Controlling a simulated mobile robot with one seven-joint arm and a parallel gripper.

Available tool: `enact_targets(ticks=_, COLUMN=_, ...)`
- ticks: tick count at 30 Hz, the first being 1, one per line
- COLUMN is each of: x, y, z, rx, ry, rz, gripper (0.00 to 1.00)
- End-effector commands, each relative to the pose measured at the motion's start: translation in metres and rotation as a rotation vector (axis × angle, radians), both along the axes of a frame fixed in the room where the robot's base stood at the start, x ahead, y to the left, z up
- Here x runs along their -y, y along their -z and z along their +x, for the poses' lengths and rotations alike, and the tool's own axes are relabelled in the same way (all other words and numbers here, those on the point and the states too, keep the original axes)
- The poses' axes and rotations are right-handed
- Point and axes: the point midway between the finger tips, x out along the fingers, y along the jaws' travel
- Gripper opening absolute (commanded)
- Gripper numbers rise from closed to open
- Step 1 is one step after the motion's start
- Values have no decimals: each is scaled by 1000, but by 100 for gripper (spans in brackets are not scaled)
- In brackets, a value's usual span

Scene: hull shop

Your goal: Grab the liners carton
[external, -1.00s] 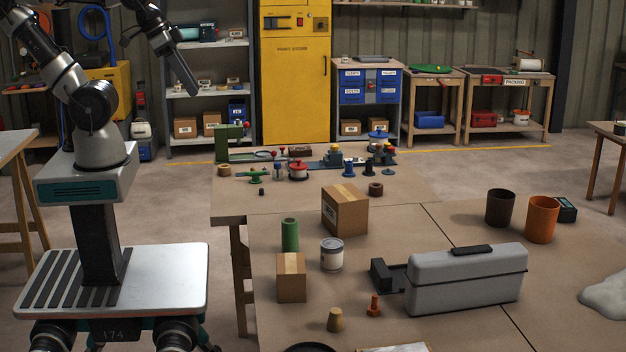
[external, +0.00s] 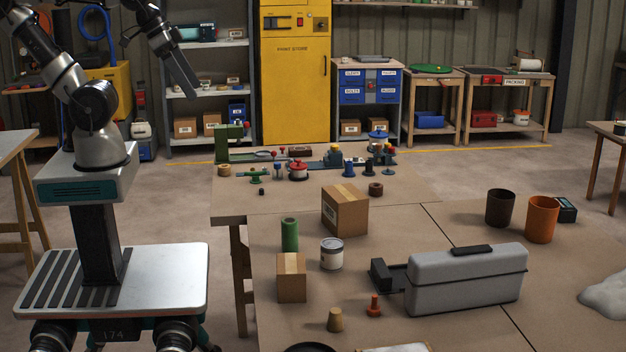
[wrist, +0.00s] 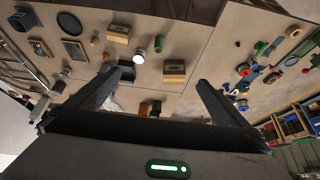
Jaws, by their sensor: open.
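Two brown cartons stand on the near table, and I cannot read which is the liners carton. The larger carton (external: 346,211) has a label on its side and stands near the table's middle; in the wrist view it appears to be the labelled carton (wrist: 174,72) between my fingers' lines, well beyond them. The smaller carton (external: 291,278) stands nearer the front left, and shows in the wrist view (wrist: 118,34). My gripper (wrist: 154,78) is open and empty. In the external view my gripper (external: 190,90) is high at the upper left, far from both cartons.
A green roll (external: 289,235) and a white can (external: 332,254) stand between the cartons. A grey case (external: 466,280) lies to the right, with dark (external: 500,208) and orange (external: 542,219) buckets behind it. Small parts crowd the far table (external: 225,205).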

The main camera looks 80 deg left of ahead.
Motion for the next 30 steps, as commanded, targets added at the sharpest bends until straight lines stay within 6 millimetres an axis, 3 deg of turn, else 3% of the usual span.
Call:
enact_targets(ticks=7, x=-1, y=-2, z=6, rx=-5, ry=12, rz=9, gripper=100)
enact_targets(ticks=11, x=-4, y=-13, z=35, rx=-39, ry=83, rz=51, gripper=100)
enact_targets(ticks=16, x=-13, y=-25, z=111, rx=-118, ry=271, rz=140, gripper=100)
enact_targets(ticks=20, x=-24, y=-20, z=175, rx=-176, ry=433, rz=191, gripper=100)
enact_targets(ticks=26, x=-48, y=20, z=273, rx=-249, ry=693, rz=238, gripper=100)
enact_targets(ticks=30, x=-71, y=71, z=331, rx=-284, ry=875, rz=251, gripper=100)
